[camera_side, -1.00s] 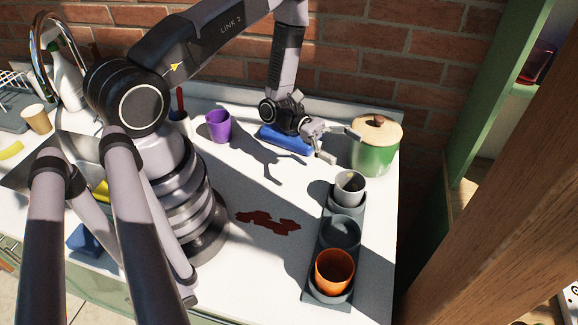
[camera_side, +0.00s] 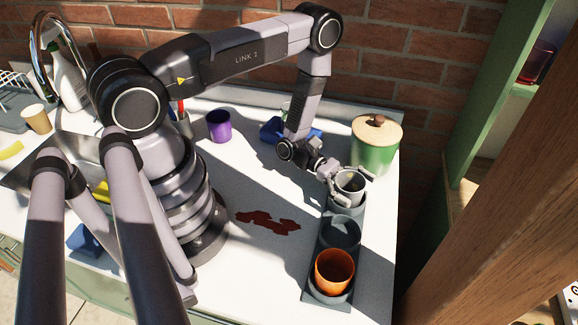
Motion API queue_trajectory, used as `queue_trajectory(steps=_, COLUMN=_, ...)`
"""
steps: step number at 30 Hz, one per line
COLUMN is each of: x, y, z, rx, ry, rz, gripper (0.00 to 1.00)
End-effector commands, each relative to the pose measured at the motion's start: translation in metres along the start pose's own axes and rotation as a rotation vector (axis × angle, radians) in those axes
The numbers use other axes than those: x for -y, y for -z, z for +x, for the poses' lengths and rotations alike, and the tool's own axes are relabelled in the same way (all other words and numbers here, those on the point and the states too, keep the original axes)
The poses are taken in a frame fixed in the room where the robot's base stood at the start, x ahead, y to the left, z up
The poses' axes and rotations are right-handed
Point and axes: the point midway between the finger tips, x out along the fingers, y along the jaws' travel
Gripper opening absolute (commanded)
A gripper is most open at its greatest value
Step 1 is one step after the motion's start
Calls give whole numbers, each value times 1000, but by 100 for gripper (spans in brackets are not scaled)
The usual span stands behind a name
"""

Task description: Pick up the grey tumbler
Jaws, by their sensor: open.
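The grey tumbler (camera_side: 349,186) stands upright in the far recess of a dark grey tray (camera_side: 318,262) at the right of the table. My gripper (camera_side: 353,186) is at the tumbler, its fingers apart and reaching to either side of it. The fingers hide part of the tumbler's rim and side. I cannot tell whether either finger touches it.
An orange cup (camera_side: 334,271) sits in the tray's near recess, and the middle recess is empty. A green pot with a wooden lid (camera_side: 376,145) stands close behind the gripper. A purple cup (camera_side: 219,126), a blue object (camera_side: 271,130) and a dark red stain (camera_side: 268,222) are further left.

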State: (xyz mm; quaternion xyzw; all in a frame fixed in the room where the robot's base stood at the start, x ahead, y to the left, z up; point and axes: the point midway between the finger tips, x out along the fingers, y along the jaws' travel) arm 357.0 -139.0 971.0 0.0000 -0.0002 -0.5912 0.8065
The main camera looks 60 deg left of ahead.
Motion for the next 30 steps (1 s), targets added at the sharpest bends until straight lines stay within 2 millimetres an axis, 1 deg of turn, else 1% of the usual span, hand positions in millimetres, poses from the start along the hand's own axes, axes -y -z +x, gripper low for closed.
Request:
queue_trajectory(steps=1, x=0, y=0, z=0, rx=0, ry=0, rz=0, gripper=85)
queue_trajectory(steps=2, x=0, y=0, z=0, rx=0, ry=0, rz=0, gripper=81)
queue_trajectory(steps=13, x=0, y=0, z=0, rx=0, ry=0, rz=0, gripper=33)
queue_trajectory(steps=23, x=0, y=-2, z=0, rx=0, ry=0, rz=0, gripper=33)
queue_trajectory(steps=26, x=0, y=-9, z=0, rx=0, ry=0, rz=0, gripper=32)
queue_trajectory(steps=30, x=0, y=-27, z=0, rx=0, ry=0, rz=2, gripper=32)
